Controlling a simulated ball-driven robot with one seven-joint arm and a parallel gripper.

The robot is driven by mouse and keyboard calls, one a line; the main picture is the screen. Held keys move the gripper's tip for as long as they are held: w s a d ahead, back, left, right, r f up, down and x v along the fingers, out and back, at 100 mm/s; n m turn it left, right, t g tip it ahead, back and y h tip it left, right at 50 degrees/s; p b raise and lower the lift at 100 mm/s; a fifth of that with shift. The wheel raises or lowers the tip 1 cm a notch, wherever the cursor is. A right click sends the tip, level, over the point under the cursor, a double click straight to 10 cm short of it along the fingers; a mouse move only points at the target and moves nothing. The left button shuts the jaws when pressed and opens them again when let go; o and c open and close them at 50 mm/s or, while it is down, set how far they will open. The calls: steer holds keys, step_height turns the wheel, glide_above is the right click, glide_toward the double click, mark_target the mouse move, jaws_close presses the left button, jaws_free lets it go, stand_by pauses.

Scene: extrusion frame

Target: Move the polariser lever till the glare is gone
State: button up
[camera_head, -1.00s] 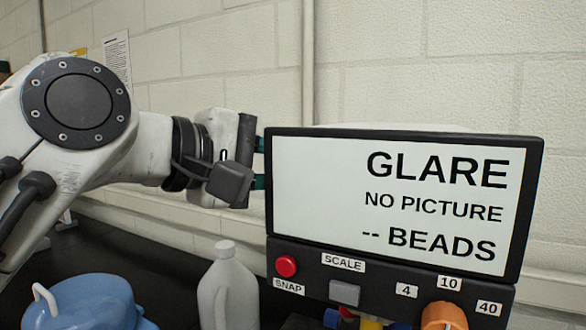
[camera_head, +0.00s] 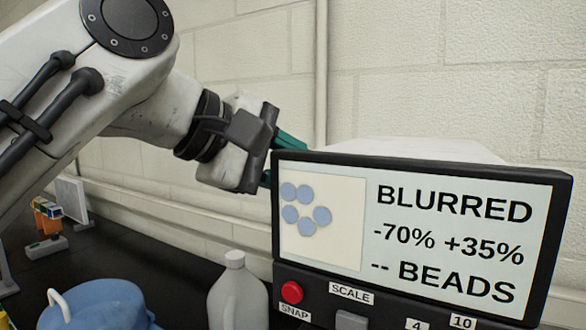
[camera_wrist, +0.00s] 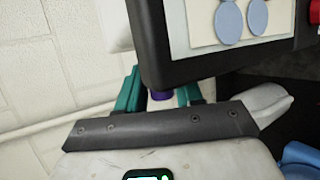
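The screen (camera_head: 412,228) now reads "BLURRED", "-70% +35%" and "-- BEADS", beside a picture of several blue discs on a cream ground. My gripper (camera_head: 277,160) is at the screen's upper left edge, its teal fingers partly hidden behind it. In the wrist view the two teal fingers of my gripper (camera_wrist: 160,92) stand apart. The screen's dark edge (camera_wrist: 150,45) is close to the fingers.
Below the screen are a red SNAP button (camera_head: 291,292) and a grey SCALE button (camera_head: 350,320). A white bottle (camera_head: 236,290) and a blue lidded container (camera_head: 98,304) stand in front on the black bench (camera_head: 180,260). An orange device (camera_head: 46,218) stands at left.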

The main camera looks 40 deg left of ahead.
steer(key=shift+o, duration=1.2)
steer(key=shift+s, duration=0.1)
steer(key=b+v, duration=0.2)
steer(key=v, duration=0.8)
steer(key=shift+s+r, duration=0.25)
steer(key=shift+a, duration=0.1)
